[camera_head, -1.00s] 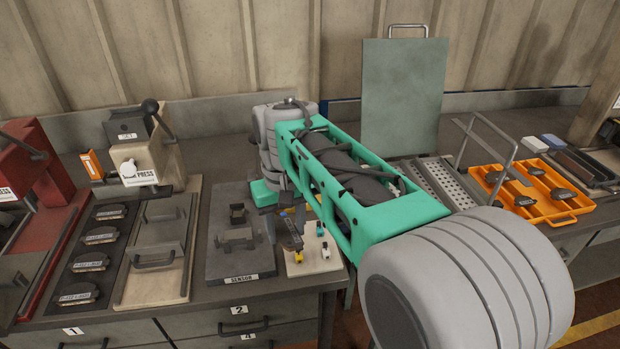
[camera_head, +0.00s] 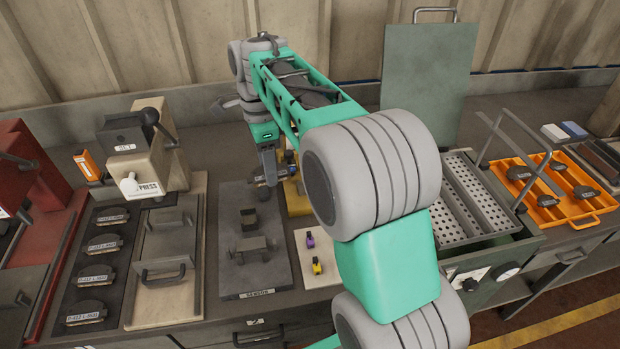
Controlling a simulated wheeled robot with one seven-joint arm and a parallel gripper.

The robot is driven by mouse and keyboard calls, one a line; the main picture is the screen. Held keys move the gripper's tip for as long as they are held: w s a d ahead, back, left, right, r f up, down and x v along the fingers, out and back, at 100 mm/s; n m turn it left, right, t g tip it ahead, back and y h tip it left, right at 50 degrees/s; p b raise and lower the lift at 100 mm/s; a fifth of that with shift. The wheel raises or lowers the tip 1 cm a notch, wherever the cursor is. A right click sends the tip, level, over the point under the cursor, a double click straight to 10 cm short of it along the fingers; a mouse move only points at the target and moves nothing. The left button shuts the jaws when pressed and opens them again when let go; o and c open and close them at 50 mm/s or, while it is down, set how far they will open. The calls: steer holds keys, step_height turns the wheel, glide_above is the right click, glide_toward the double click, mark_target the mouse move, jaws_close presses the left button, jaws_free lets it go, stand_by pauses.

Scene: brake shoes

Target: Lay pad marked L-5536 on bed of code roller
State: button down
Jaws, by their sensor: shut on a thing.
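My gripper (camera_head: 268,168) hangs at the end of my green and grey arm, above the back right of a dark plate (camera_head: 272,280) whose label seems to read SENSOR. It is shut on a small dark thing (camera_head: 262,182), probably a pad, mostly hidden; its marking cannot be read. A yellow block (camera_head: 297,202) stands just right of the gripper, partly hidden by my arm. I cannot tell whether it belongs to the code roller. Several dark pads with pale labels lie in a rack on the left, the front one (camera_head: 88,310) included; their labels are too small to read surely.
A beige press (camera_head: 148,165) stands at the back left beside a red machine (camera_head: 30,190). A board (camera_head: 318,262) with purple and yellow pieces lies right of the dark plate. Perforated trays (camera_head: 470,205) and an orange tray (camera_head: 560,213) with several dark pieces are on the right.

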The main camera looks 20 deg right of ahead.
steer(key=shift+w+d+m, duration=0.1)
steer(key=shift+w+m, duration=0.2)
steer(key=shift+m, duration=0.5)
steer(key=w+d+f, duration=0.1)
steer(key=d+f, duration=0.2)
steer(key=d, duration=0.1)
steer(key=w+d+f, duration=0.2)
steer(key=d+f, duration=0.1)
steer(key=d, duration=0.1)
steer(key=w+d+f, duration=0.2)
steer(key=d+f, duration=0.1)
steer(key=d, duration=0.1)
steer(key=shift+w+d+f+b, duration=0.15)
steer(key=shift+d+b, duration=0.05)
steer(key=shift+b, duration=0.2)
steer(key=shift+d+f, duration=0.15)
steer(key=shift+f, duration=1.6)
steer(key=shift+f, duration=0.1)
